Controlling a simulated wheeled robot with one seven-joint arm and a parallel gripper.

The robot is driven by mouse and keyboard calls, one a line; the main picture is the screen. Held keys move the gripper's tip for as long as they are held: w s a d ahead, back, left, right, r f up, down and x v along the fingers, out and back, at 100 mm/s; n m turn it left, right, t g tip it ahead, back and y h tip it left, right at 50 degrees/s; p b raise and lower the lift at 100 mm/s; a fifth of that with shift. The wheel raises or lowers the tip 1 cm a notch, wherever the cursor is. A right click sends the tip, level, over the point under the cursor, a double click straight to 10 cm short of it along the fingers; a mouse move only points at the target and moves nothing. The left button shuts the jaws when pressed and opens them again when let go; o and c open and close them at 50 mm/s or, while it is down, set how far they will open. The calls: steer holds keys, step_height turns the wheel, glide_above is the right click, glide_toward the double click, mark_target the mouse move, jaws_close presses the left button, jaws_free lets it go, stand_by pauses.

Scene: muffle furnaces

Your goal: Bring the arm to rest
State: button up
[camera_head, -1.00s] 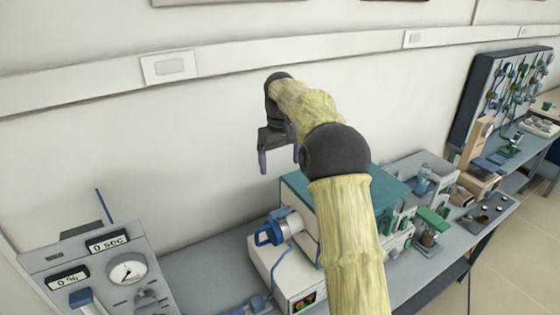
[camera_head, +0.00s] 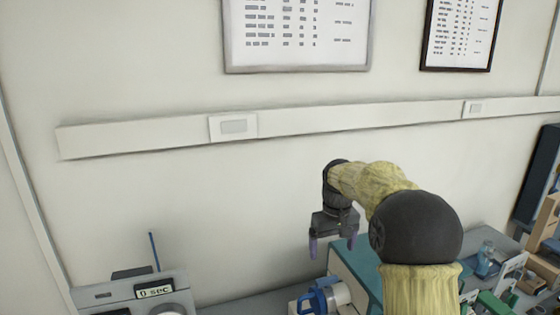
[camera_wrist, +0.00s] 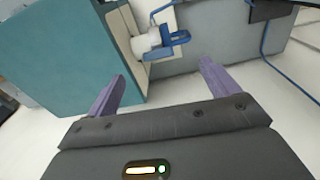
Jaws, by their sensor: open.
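My gripper (camera_head: 332,245) hangs fingers down in the head view, above the left part of the teal-topped furnace (camera_head: 358,268), apart from it. In the wrist view my gripper (camera_wrist: 163,90) shows two purple fingers spread wide with nothing between them. The furnace's teal side (camera_wrist: 70,60) fills the upper left of the wrist view, beyond the left finger. Its blue handle (camera_wrist: 172,42) on a pale cylinder lies ahead of the fingers. My arm bends at a dark elbow at the right of the head view.
A grey instrument (camera_head: 140,292) with a "0 sec" display stands at the lower left. Bench items, among them a blue bottle (camera_head: 487,258), sit at the right. The wall carries a long rail (camera_head: 340,120) and two framed charts (camera_head: 297,35). The space left of my gripper is clear.

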steer(key=s+f+m+t, duration=0.1)
steer(key=s+f, duration=0.4)
steer(key=s, duration=0.7)
steer(key=s+f+m, duration=0.2)
steer(key=s+f, duration=0.2)
steer(key=s, duration=0.9)
steer(key=shift+s+d+f+t, duration=0.2)
steer(key=shift+d+f+t, duration=0.1)
steer(key=shift+f+t, duration=0.1)
